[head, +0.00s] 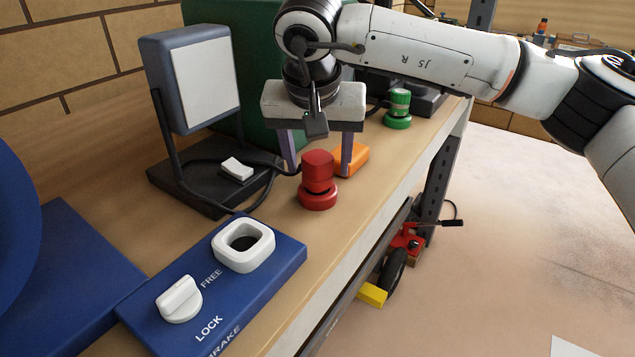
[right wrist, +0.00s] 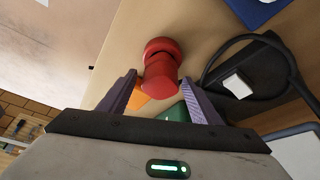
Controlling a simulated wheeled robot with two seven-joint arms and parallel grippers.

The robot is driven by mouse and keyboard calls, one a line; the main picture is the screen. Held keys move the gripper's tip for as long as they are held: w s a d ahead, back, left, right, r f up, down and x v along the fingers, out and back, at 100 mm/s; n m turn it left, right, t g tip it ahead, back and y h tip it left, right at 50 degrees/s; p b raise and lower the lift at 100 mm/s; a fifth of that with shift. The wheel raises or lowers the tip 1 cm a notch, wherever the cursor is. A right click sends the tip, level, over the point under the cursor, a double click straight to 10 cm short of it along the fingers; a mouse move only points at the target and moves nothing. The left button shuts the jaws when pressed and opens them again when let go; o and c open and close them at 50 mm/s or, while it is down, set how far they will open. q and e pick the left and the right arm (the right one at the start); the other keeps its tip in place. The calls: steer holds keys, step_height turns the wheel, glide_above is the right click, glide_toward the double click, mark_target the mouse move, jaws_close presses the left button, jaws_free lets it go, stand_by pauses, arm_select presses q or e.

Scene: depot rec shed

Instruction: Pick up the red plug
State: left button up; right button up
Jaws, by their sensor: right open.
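The red plug (head: 318,178) stands upright on the wooden bench, with a wide round base and a narrower top. It also shows in the right wrist view (right wrist: 160,75), just beyond the fingertips. My right gripper (head: 318,168) is open, with its two purple fingers pointing down behind the plug in the head view. In the right wrist view my right gripper (right wrist: 160,85) has its fingers spread to either side of the plug's top, and nothing is held. My left gripper is not in view.
An orange block (head: 352,160) lies behind the plug, and a green plug (head: 398,108) stands farther back. A blue panel (head: 285,262) with a white socket and knob is in front. A lamp-like panel on a black base (head: 165,190) with a black cable stands left.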

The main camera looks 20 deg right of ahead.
steer(key=c, duration=1.1)
steer(key=shift+r, duration=0.1)
step_height(320, 180, up, 10)
steer(key=shift+f, duration=0.1)
